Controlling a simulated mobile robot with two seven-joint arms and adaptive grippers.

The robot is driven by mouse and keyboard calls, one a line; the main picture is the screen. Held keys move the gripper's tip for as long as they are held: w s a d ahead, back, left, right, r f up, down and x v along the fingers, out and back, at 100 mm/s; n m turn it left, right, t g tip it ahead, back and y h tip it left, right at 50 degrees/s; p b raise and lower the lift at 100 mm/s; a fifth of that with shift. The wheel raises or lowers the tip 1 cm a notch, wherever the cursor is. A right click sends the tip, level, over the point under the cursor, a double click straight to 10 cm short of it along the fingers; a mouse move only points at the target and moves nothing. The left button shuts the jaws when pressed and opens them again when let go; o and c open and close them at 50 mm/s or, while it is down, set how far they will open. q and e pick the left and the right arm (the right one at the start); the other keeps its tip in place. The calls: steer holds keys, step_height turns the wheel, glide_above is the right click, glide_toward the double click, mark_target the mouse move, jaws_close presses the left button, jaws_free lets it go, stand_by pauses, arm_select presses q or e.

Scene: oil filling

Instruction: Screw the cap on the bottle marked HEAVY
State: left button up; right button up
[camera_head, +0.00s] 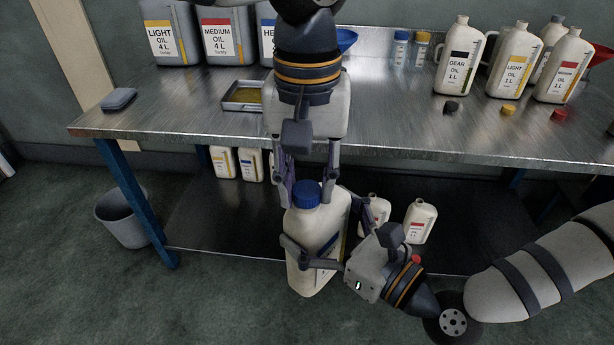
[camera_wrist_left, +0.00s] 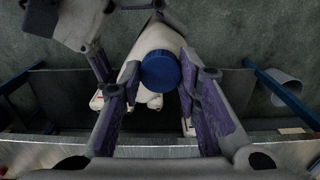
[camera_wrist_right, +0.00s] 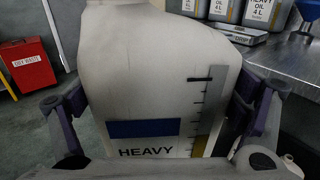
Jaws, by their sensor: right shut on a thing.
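The HEAVY bottle (camera_wrist_right: 160,110) is cream white with a blue label band, and its name shows in the right wrist view. My right gripper (camera_head: 312,255) is shut around the bottle body and holds it, slightly tilted, in front of the bench. The blue cap (camera_head: 307,194) sits at the top of this bottle; the threads under it are hidden. My left gripper (camera_head: 308,203) comes down from above with its fingers open on either side of the cap.
The steel bench (camera_head: 380,115) carries large oil cans (camera_head: 230,35), a tray (camera_head: 242,96) and several bottles (camera_head: 510,65) with loose caps at the right. More bottles stand on the lower shelf (camera_head: 215,220). A grey bin (camera_head: 122,217) stands on the floor at left.

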arm_select(q)
jaws_close()
steer(key=m, duration=0.5)
steer(key=shift+a+m, duration=0.1)
steer(key=shift+m, duration=0.2)
steer(key=m, duration=0.5)
steer(key=shift+m, duration=0.4)
steer(key=m, duration=0.3)
steer(key=o, duration=1)
jaws_free()
step_height(320, 180, up, 12)
steer(key=shift+r, duration=0.1)
